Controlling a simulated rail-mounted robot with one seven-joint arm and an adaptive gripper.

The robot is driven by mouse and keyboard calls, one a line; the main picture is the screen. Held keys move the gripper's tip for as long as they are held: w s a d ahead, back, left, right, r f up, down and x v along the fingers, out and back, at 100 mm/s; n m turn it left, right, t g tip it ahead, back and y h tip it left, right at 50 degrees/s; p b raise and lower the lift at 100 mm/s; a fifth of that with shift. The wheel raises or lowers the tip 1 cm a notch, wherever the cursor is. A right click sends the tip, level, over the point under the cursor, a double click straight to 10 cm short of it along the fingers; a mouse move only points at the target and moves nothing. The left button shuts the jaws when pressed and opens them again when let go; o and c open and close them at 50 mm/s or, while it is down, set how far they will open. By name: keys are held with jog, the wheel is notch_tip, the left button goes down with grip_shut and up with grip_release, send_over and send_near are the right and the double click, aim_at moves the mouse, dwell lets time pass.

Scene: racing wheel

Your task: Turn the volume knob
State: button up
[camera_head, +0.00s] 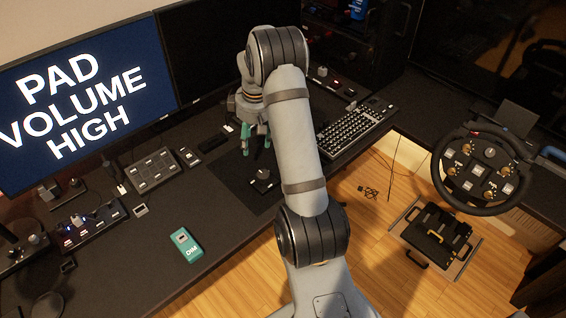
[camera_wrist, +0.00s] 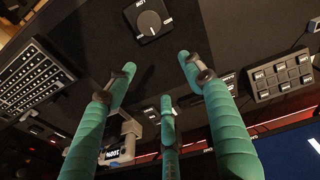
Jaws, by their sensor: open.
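The volume knob (camera_head: 263,175) is a small round dial on a dark box on the black desk, just in front of and below my gripper in the head view. My gripper (camera_head: 256,142) has teal fingers spread apart above the desk. In the wrist view my gripper (camera_wrist: 158,78) is open and empty, its fingertips apart from the knob. The monitor (camera_head: 80,100) reads "PAD VOLUME HIGH".
A keyboard (camera_head: 350,130) lies right of my arm. A button pad (camera_head: 152,170) and a teal meter (camera_head: 187,245) lie to the left on the desk. A racing wheel (camera_head: 485,170) stands at the right. The desk between the meter and knob is mostly clear.

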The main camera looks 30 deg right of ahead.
aim_at(263, 174)
jog(key=s+n+g, duration=0.2)
jog(key=s+n, duration=0.2)
jog(key=n, duration=0.2)
jog(key=f+n, duration=0.1)
jog(key=f, duration=0.4)
jog(key=f+n, duration=0.1)
jog(key=f, duration=0.4)
jog(key=shift+s+f+p, duration=0.2)
jog(key=shift+p, duration=0.1)
jog(key=c, duration=0.3)
jog(key=c, duration=0.8)
jog(key=shift+d, duration=0.1)
jog(key=shift+c, duration=0.4)
